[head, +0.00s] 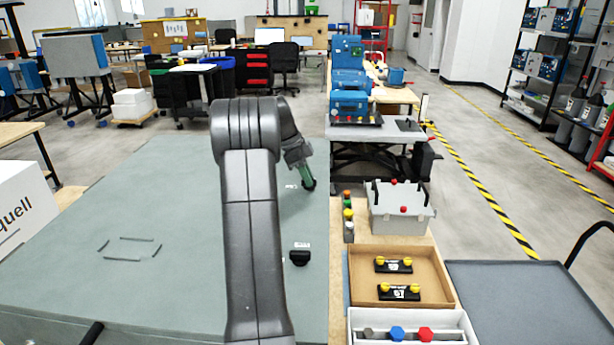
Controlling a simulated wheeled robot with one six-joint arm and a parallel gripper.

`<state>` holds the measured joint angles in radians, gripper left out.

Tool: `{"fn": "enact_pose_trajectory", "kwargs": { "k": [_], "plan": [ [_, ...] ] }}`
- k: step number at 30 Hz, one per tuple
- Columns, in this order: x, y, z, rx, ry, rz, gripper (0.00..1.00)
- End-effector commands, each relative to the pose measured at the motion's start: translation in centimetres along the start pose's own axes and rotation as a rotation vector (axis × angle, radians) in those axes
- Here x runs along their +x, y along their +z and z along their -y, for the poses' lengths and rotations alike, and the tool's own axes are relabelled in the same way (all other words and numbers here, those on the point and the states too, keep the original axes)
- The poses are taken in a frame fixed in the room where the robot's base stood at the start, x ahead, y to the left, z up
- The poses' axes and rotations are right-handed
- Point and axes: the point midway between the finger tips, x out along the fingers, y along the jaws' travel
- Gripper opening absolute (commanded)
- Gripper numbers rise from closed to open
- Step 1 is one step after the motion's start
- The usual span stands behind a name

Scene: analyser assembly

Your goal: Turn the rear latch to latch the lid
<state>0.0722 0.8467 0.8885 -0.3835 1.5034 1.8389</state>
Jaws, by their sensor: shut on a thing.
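The lid (180,200) is a broad flat grey-green surface filling the left and middle of the head view. My arm reaches over it to its far right part. My gripper (307,183) points down there, small in the picture, shut on the rear latch, which is mostly hidden by the fingers. A small white label lies just left of it. The front latch (299,257), a black knob with a white label behind it, sits nearer on the lid's right edge. The rear latch's exact angle cannot be told.
Right of the lid, a bench holds a row of coloured knobs (348,217), a grey box (401,215), a cardboard tray (362,295) with two black yellow-knobbed parts, and a white bin (357,335) with coloured pieces. A dark flat tray (530,300) lies right. A blue machine (349,90) stands behind.

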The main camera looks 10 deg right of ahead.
Motion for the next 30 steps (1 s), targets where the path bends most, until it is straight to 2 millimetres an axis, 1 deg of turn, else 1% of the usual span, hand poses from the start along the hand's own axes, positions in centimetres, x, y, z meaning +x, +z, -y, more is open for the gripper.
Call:
{"fn": "enact_pose_trajectory", "kwargs": {
  "k": [5, 6, 8, 9, 17, 20, 23, 25, 30],
  "plan": [
    [-0.1, 0.0, 0.0, 0.002, -0.003, 0.001, 0.00],
    [-0.1, 0.0, 0.0, 0.002, -0.003, 0.001, 0.15],
    [-0.1, 0.0, 0.0, 0.001, -0.003, 0.001, 0.27],
    [-0.1, 0.0, 0.0, 0.001, -0.002, 0.001, 0.35],
    [-0.1, 0.0, 0.0, 0.000, -0.001, 0.000, 0.35],
    [-0.4, 0.0, 0.0, 0.000, -0.002, 0.000, 0.35],
    [-1.5, 0.1, 0.1, 0.001, -0.004, 0.001, 0.35],
    [-2.8, 0.1, 0.1, 0.001, -0.006, 0.001, 0.35],
    [-6.8, 0.1, 0.1, 0.000, -0.006, 0.001, 0.35]
  ]
}}
